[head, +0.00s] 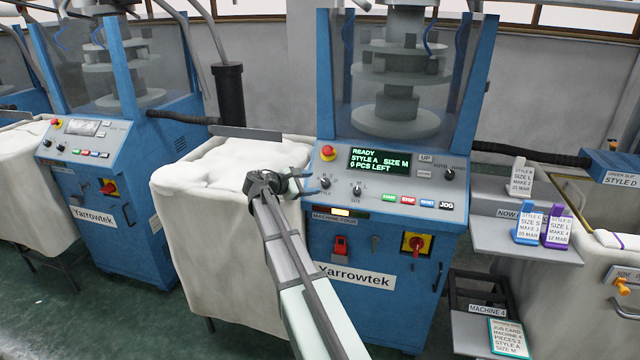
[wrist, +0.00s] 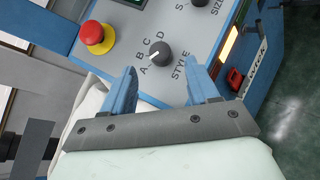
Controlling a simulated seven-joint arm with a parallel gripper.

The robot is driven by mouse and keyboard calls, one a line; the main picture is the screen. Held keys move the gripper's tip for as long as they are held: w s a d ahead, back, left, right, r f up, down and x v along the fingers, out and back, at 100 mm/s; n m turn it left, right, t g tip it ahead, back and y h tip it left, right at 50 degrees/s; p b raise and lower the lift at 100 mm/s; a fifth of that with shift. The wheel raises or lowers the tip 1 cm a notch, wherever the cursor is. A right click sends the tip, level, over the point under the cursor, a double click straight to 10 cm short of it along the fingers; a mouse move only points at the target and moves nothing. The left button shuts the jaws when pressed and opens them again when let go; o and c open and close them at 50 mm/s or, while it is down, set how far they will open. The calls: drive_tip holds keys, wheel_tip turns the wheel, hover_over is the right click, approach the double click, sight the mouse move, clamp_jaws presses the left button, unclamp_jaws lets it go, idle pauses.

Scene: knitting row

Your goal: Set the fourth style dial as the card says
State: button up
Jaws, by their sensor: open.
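The style dial (head: 325,183) is a dark round knob on the blue machine's grey panel. In the wrist view the style dial (wrist: 161,53) has letters A to D around it; its white mark points to the lower left, near A. The screen (head: 378,162) reads READY, STYLE A, SIZE M, 0 PCS LEFT. My gripper (head: 307,184) is open and empty, its blue fingers just short of the dial, one to each side of it in the wrist view. A teal-edged job card (head: 509,340) appears to read machine 4, style A, size M. Its small print is blurred.
The size dial (head: 357,190) and several coloured buttons sit to the right. A red emergency button (head: 328,153) is above the style dial. A shelf (head: 510,237) holds a blue card stand (head: 527,228) and a purple one (head: 557,231). A fabric-filled bin (head: 232,215) stands left.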

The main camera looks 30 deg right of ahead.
sight(324, 181)
drive_tip(key=shift+x, duration=2.55)
drive_tip(key=shift+c, duration=0.3)
drive_tip(key=c, duration=1)
drive_tip(key=shift+o, duration=0.2)
drive_tip(key=shift+w+r+m, duration=0.1)
drive_tip(key=shift+w+m, duration=0.05)
drive_tip(key=shift+m, duration=0.15)
drive_tip(key=m+g, duration=0.1)
drive_tip(key=m+g+y, duration=0.1)
drive_tip(key=m, duration=0.1)
drive_tip(key=shift+w+r, duration=0.15)
drive_tip(key=shift+w, duration=0.1)
drive_tip(key=shift+w+d+r+m+g+y, duration=0.1)
drive_tip(key=shift+m+g+y, duration=0.55)
drive_tip(key=shift+m, duration=0.5)
drive_tip(key=shift+d+r+m+g+y, duration=0.1)
drive_tip(key=shift+m+g+y, duration=0.5)
drive_tip(key=shift+m, duration=0.55)
drive_tip(key=o, duration=1)
